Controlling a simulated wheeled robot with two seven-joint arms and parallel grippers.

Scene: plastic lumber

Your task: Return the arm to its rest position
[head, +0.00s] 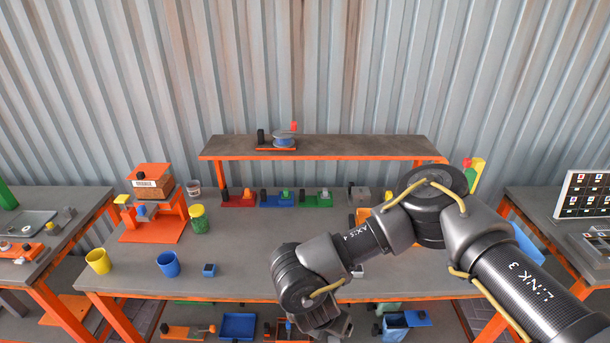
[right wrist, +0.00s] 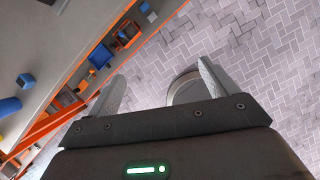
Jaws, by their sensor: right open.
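My right arm (head: 430,215) comes in from the right in the head view and bends down over the front of the workbench (head: 250,265). Its wrist end is at the bottom edge, where the fingers cannot be made out. In the right wrist view my right gripper (right wrist: 162,82) is open, with its two fingers apart and nothing between them. Below it are the paved floor (right wrist: 240,50) and a round grey shape (right wrist: 183,88). The bench edge is to its left. My left gripper is not in view.
A yellow cup (head: 98,261), a blue cup (head: 168,264) and a small blue block (head: 209,270) stand on the bench's left front. An orange stand (head: 150,228) is behind them. The bench's middle front is largely clear.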

